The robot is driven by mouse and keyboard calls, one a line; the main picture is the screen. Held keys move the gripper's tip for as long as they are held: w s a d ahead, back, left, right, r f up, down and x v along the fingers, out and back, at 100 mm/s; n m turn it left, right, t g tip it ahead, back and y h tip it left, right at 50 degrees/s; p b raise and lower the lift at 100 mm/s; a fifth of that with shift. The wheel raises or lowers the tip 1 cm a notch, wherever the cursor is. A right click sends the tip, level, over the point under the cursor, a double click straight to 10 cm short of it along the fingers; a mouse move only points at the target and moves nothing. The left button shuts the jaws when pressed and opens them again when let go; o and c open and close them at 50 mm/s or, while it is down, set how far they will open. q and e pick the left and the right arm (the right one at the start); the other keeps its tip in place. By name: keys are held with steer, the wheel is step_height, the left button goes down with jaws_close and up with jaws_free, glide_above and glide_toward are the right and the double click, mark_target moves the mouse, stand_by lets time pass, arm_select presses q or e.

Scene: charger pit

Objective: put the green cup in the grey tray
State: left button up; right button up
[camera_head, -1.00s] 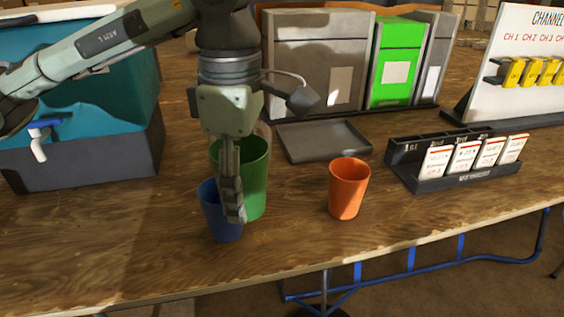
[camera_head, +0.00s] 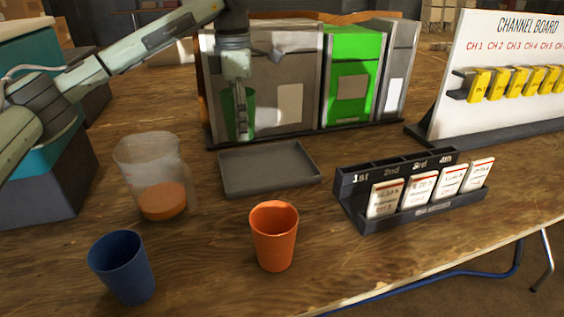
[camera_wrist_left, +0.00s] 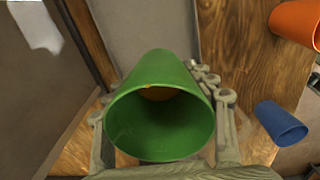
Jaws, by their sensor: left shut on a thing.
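The green cup (camera_head: 228,114) is held up off the table by my left gripper (camera_head: 241,128). In the head view they show above the back left corner of the grey tray (camera_head: 232,188), in front of the large grey bin. The tray lies flat and empty on the table. In the left wrist view the green cup (camera_wrist_left: 160,128) fills the middle, its mouth towards the camera, with the fingers (camera_wrist_left: 165,110) on both sides of it. The exact height of the cup over the tray is hard to tell. My right gripper is out of view.
An orange cup (camera_head: 274,240) and a blue cup (camera_head: 123,268) stand in front. A clear jar with orange contents (camera_head: 163,200) stands left of the tray. Grey bins (camera_head: 285,70) and a green bin (camera_head: 352,75) stand behind it. A card rack (camera_head: 350,195) is right.

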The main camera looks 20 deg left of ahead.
arm_select(q)
glide_above(244, 173)
step_height(244, 173, down, 6)
steer(key=shift+r, duration=0.15)
step_height(244, 173, down, 4)
steer(key=shift+f, duration=0.25)
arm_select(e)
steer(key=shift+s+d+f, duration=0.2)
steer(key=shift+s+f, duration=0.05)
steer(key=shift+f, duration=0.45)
arm_select(q)
steer(key=o, duration=0.8)
steer(key=shift+f, duration=0.15)
steer(key=o, duration=0.4)
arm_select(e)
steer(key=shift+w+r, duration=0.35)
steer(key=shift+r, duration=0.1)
